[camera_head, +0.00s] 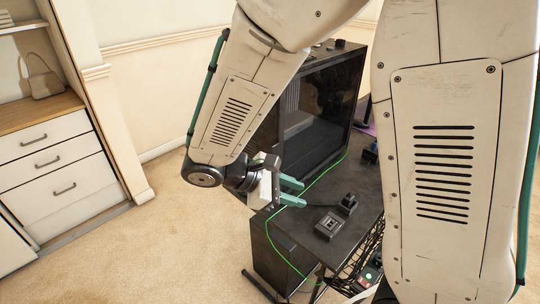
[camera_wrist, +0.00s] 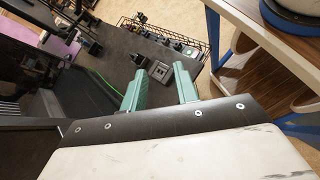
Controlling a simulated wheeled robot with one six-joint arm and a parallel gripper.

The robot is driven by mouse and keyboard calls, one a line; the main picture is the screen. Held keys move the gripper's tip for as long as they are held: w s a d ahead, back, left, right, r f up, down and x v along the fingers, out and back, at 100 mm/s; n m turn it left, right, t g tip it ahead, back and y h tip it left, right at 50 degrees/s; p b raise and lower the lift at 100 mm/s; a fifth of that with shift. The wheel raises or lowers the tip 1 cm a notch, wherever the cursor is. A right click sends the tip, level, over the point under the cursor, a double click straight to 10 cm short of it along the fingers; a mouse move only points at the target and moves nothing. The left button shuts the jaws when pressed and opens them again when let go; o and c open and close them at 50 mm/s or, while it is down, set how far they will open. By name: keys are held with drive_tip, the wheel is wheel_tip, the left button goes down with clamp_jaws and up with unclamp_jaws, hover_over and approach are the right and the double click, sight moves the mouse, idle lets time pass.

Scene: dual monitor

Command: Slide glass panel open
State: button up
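A black computer case with a dark glass panel (camera_head: 318,112) stands on the black desk in the head view, partly hidden by my arm. The inside shows dimly through the glass. My gripper (camera_head: 297,193) has teal fingers and is beside the front lower part of the case, just over the desk. In the wrist view my gripper (camera_wrist: 161,88) has its two fingers apart with nothing between them. I cannot tell whether a finger touches the panel.
The black desk (camera_head: 364,185) holds a small black box (camera_head: 329,226) and another small device (camera_head: 348,203). A green cable (camera_head: 321,177) runs past the case and over the desk edge. A wire basket (camera_head: 368,250) hangs at the desk's side. White drawers (camera_head: 60,170) stand at left.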

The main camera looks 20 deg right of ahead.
drive_tip(key=w+a+f+n+t+h, duration=0.1)
drive_tip(key=w+a+n+t+h, duration=0.2)
drive_tip(key=w+n+t, duration=0.3)
drive_tip(key=w+a+f+n+t+h, duration=0.1)
drive_tip(key=w+a+n+t+h, duration=0.2)
drive_tip(key=w, duration=0.5)
drive_tip(key=w+d+n, duration=0.1)
drive_tip(key=w+d, duration=0.1)
drive_tip(key=d, duration=0.5)
drive_tip(key=shift+w+d+r+n+t+y, duration=0.2)
drive_tip(key=shift+d+r+n+t+y, duration=0.05)
drive_tip(key=shift+n+t+y, duration=0.05)
clamp_jaws()
